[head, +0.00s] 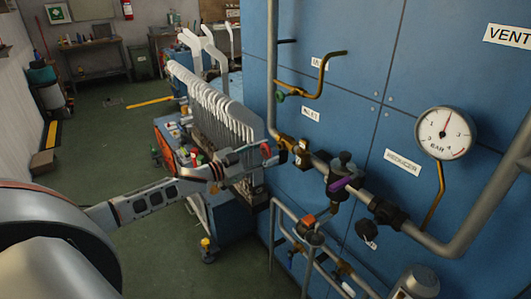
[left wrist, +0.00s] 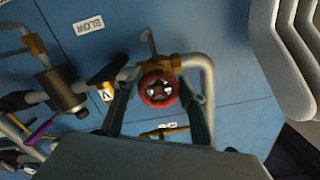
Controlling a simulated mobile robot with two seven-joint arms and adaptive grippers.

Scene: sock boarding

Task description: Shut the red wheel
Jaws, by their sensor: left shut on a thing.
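The red wheel (head: 266,151) sits on the brass valve at the inlet pipe on the blue panel. In the head view only a bit of it shows between the fingers. My left gripper (head: 274,155) reaches it from the left and is shut on it. In the left wrist view the wheel (left wrist: 158,88) faces the camera as a red ring with a dark centre, with one dark finger of the gripper (left wrist: 158,97) on each side. Whether the valve is open or shut cannot be seen. My right gripper is not in view.
A rack of white sock boards (head: 215,105) stands close behind my left arm. A green wheel (head: 279,96), a purple lever (head: 341,183) and an orange-topped valve (head: 308,221) are on pipes nearby. A pressure gauge (head: 445,133) is at the right. Open floor (head: 150,255) lies at the left.

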